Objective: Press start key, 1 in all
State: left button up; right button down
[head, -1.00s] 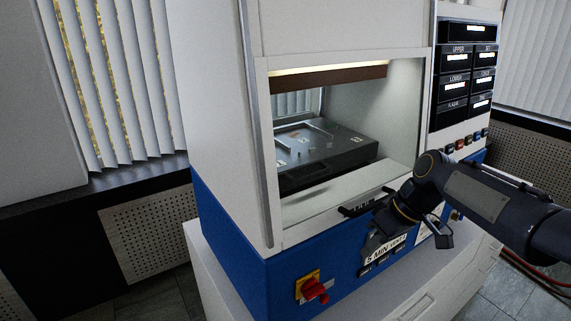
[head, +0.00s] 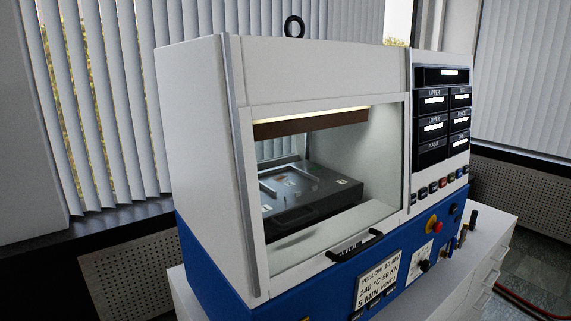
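The lab press (head: 200,110) is a white and blue cabinet filling the middle of the head view. A row of small coloured keys (head: 433,187) runs below its displays on the right panel; their lettering is too small to read, so I cannot tell which is the start key. Neither of my grippers is in view.
Black displays (head: 440,115) are above the keys. Blinds (head: 100,110) and a perforated radiator cover (head: 125,275) stand behind. The space before the keys looks clear.

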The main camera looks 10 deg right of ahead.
aim_at(454, 208)
jog(key=z, duration=1.6)
